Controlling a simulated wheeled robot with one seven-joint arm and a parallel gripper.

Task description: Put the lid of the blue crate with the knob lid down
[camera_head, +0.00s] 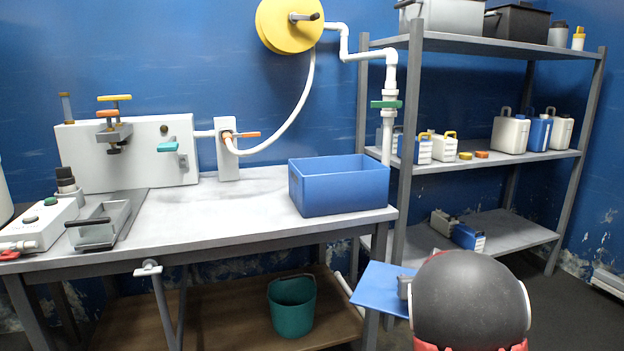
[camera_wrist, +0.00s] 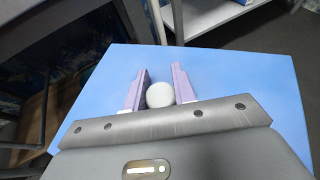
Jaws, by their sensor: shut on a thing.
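The blue crate (camera_head: 326,199) stands open, without a lid, at the right end of the workbench. Its blue lid (camera_head: 374,289) is held in the air in front of the bench's right leg, below bench height. In the wrist view the lid (camera_wrist: 231,75) is a flat blue panel with a pale round knob (camera_wrist: 159,95) on it. My gripper (camera_wrist: 158,92) is shut on the knob, with one finger on each side. In the head view my dark wrist hides the gripper's fingers and part of the lid.
The workbench (camera_head: 240,213) has a bare stretch left of the crate. A grey tray (camera_head: 100,237) and a control box sit at its left end. A teal bucket (camera_head: 291,306) stands on the lower shelf. A metal rack (camera_head: 510,166) with jugs stands right of the bench.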

